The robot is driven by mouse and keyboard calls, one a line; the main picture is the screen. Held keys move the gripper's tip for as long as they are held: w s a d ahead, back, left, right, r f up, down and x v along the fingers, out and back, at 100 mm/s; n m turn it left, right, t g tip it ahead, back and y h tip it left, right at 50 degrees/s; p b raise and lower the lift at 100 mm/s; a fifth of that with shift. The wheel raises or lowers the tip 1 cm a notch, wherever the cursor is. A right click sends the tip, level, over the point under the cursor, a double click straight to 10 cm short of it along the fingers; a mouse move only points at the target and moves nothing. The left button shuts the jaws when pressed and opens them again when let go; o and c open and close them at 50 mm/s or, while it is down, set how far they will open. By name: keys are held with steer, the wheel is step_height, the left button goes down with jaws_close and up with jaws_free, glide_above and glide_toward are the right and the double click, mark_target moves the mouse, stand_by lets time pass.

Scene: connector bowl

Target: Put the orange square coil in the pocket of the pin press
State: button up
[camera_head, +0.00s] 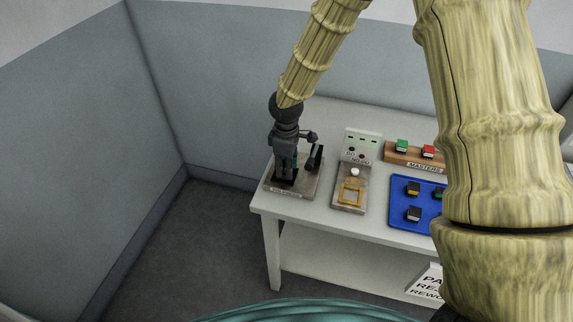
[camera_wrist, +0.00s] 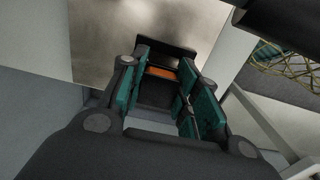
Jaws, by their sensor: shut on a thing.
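The pin press (camera_head: 309,187) stands at the left end of the white table, a flat plate with a label on its front edge and a black lever (camera_head: 316,157). My gripper (camera_head: 287,172) points down over its plate, low at the black block there. In the wrist view my gripper (camera_wrist: 160,88) has its teal-padded fingers around an orange strip, the visible part of the orange square coil (camera_wrist: 162,72). A black block shows around and below the strip. The fingers hide most of the coil, and I cannot tell whether it sits in the pocket. The coil is hidden in the head view.
Right of the press stands a fixture (camera_head: 360,148) with a white panel and a yellow square outline on its base. Further right are a wooden masters rack (camera_head: 402,158) with connectors and a blue tray (camera_head: 400,222) with several connectors. A sign (camera_head: 424,284) is low at the right.

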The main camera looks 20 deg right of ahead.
steer(key=shift+f, duration=0.1)
steer(key=shift+s+f, duration=0.1)
steer(key=shift+f, duration=0.5)
steer(key=o, duration=1.1)
steer(key=shift+r, duration=0.75)
step_height(320, 180, up, 12)
steer(key=b, duration=0.2)
steer(key=shift+f, duration=0.15)
